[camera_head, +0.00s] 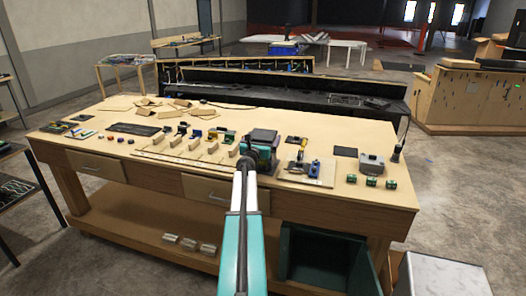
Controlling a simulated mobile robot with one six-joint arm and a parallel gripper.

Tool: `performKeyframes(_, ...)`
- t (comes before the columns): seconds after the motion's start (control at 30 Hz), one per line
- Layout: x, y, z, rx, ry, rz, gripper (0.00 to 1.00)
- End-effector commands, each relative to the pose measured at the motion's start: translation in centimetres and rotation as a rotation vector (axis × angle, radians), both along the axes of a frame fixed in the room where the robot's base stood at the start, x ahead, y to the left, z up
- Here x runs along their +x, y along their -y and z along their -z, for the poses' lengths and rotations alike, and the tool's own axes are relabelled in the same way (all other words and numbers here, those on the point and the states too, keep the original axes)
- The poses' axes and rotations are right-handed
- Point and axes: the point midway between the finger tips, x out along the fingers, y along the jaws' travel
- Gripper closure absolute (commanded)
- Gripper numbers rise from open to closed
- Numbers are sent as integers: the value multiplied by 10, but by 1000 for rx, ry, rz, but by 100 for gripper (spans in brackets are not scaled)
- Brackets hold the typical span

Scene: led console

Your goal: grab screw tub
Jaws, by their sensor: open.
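I cannot tell for sure which object is the screw tub; several small items on the wooden workbench (130,118) are too small to identify. A grey box-like item (371,164) stands on the right part of the bench. Small green blocks (371,181) sit in a row in front of it. My gripper (262,140) is at the far end of my teal and white arm, over the middle of the bench. Its fingers are not clear from behind, and it hides part of the bench top. I see nothing held in it.
A board with blue and yellow tools (305,171) lies right of my gripper. A row of small wooden blocks (195,143) is on its left. A black rack (280,92) is behind. The bench's front right corner is bare.

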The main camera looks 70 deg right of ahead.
Motion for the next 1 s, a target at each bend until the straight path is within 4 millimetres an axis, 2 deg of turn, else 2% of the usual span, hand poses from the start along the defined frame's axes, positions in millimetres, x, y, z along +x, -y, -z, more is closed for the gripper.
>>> performKeyframes(0.1, 0, 0, 0, 0, 0, 0, 0)
performKeyframes(0.53, 0, 0, 0, 0, 1, 1, 72)
performKeyframes(1.0, 0, 0, -8, -3, 1, 1, 72)
